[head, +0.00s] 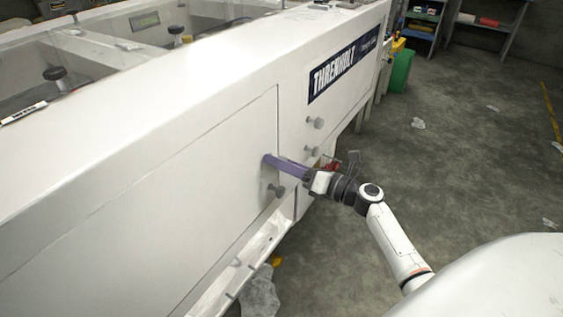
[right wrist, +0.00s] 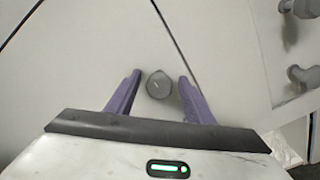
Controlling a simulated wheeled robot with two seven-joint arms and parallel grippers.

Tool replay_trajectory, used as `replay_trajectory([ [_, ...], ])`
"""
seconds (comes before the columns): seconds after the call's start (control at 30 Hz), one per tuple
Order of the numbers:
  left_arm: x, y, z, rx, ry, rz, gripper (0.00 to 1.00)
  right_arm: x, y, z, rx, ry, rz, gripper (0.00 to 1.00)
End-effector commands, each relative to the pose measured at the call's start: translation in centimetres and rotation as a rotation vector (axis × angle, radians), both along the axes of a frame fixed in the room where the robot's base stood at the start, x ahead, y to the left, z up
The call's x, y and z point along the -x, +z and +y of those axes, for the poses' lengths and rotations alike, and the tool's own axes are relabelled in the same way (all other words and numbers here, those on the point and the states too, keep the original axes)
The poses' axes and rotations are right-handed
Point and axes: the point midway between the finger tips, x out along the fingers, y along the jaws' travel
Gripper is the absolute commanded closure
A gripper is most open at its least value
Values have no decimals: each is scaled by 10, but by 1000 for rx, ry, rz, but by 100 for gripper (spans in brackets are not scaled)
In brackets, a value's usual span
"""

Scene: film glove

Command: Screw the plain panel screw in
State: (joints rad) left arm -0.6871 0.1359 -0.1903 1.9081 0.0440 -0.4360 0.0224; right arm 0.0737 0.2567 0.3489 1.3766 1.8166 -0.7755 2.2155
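The panel screw (right wrist: 159,84) is a round grey knob head on the white panel. In the right wrist view it sits between the two purple fingertips of my right gripper (right wrist: 161,84). The fingers stand apart, with a gap on both sides of the knob. In the head view my right gripper (head: 270,160) reaches in from the right to the panel (head: 215,165), and a grey knob (head: 277,190) shows just below its purple finger. It seems to be the same screw. The screw's shank is hidden. My left gripper is not in view.
Two more grey knobs (head: 315,122) (head: 311,151) stick out to the right of the panel seam. An open white trough or ledge (head: 240,265) runs below the panel. A green bin (head: 401,72) stands beyond the machine. The floor (head: 470,150) at right is mostly clear.

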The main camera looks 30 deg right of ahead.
Motion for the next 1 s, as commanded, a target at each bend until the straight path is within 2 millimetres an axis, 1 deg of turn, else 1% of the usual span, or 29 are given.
replay_trajectory([
  [0.23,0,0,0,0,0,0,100,0,1,0,0,0,-2,52],
  [0.33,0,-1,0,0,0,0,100,6,0,-2,2,0,-1,52],
  [0.47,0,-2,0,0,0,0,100,24,-1,-10,2,0,1,52],
  [0.7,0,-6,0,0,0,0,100,68,-1,-28,2,-1,2,52],
  [0.8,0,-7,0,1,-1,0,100,82,-1,-34,1,1,0,52],
  [0.9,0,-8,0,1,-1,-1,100,91,0,-38,1,-1,0,52],
  [1.0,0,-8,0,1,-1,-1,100,95,0,-39,2,1,-1,52],
])
